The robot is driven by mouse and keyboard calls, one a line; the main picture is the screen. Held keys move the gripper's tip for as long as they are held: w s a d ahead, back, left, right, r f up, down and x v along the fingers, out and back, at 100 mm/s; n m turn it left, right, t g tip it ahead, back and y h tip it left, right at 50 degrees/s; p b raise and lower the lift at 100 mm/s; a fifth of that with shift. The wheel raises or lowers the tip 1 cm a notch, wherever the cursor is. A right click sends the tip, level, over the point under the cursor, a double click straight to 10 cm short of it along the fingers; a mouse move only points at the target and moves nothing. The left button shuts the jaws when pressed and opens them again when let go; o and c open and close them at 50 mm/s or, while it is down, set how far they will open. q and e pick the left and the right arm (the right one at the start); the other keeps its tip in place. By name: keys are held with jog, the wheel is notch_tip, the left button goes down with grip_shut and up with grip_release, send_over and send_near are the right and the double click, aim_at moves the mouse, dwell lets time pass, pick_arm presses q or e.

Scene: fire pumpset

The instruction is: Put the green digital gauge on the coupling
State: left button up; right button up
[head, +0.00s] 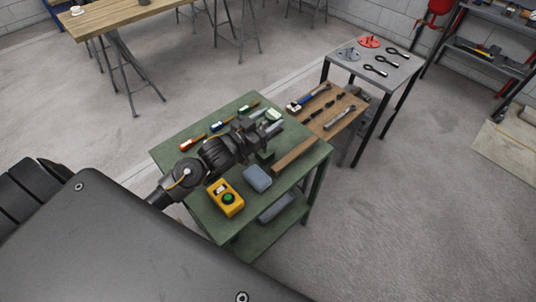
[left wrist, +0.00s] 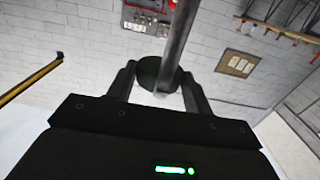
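My left gripper (head: 262,133) is above the far part of the green workbench (head: 290,172). In the left wrist view its two fingers (left wrist: 158,90) flank a dark round body (left wrist: 150,70) with a grey rod (left wrist: 178,35), and they appear to be shut on it. A pale green piece (head: 273,115) shows by the fingertips in the head view. This seems to be the green digital gauge, seen dark from the wrist side. I cannot pick out the coupling for certain; the arm and gripper hide part of the bench. My right gripper is not in view.
A yellow box with a green button (head: 226,199) and a grey-blue block (head: 257,178) lie at the bench's near side. Coloured-handled tools (head: 217,127) line its far edge. A wooden tool board (head: 325,112) and a grey table (head: 390,78) stand to the right.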

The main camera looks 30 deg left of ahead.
pick_arm(q)
grip_shut()
jog(key=shift+r, duration=0.2)
